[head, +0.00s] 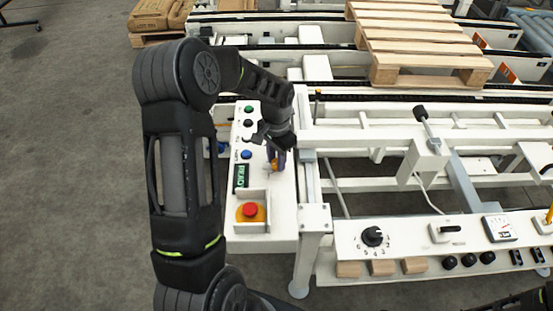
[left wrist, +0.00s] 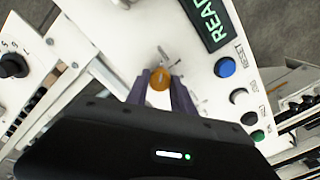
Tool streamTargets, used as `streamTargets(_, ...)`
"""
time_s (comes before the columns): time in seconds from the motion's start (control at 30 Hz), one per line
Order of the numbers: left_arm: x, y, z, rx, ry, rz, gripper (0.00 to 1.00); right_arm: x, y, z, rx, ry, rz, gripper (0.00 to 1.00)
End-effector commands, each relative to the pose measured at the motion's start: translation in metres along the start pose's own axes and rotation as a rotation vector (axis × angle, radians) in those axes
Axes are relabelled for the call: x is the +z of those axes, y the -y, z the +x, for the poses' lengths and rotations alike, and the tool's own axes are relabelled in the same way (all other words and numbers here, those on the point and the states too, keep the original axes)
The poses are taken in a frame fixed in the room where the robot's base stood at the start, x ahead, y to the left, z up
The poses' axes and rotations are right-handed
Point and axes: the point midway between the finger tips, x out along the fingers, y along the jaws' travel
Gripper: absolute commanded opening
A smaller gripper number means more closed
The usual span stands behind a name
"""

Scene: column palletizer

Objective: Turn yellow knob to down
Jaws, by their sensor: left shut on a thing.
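The yellow knob (left wrist: 158,81) is on the white control panel (head: 272,222). In the head view the gripper (head: 277,160) is over the middle of the panel, and only a small orange bit of the knob shows beside the fingers. My right gripper does not show.
A display reading "READ" (left wrist: 208,22), a blue button (left wrist: 225,67) and several other buttons are close to the knob. A red emergency button (head: 250,210) is at the panel's near end. A lower panel with a black dial (head: 373,236) and a wooden pallet (head: 420,40) are to the right.

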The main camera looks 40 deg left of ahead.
Motion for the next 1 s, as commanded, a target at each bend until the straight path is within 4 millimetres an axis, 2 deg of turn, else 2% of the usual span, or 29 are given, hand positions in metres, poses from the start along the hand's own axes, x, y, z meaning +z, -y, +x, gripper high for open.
streamTargets(0.07,-0.001,0.000,-0.001,-0.001,-0.002,-0.002,0.00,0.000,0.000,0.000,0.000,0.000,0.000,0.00)
streamTargets(0.1,-0.001,0.000,-0.001,-0.001,-0.002,-0.002,0.29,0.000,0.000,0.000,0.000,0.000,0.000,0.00)
streamTargets(0.37,0.000,0.000,0.000,0.000,-0.001,-0.001,0.50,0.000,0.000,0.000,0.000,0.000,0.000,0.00)
streamTargets(0.73,-0.001,0.001,-0.006,-0.002,-0.003,0.000,0.50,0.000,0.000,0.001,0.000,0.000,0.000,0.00)
streamTargets(0.87,-0.001,0.001,-0.022,-0.002,-0.004,-0.001,0.50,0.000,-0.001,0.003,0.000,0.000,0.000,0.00)
streamTargets(1.0,-0.002,0.001,-0.045,-0.003,-0.005,0.000,0.50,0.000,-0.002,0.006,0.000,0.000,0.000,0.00)
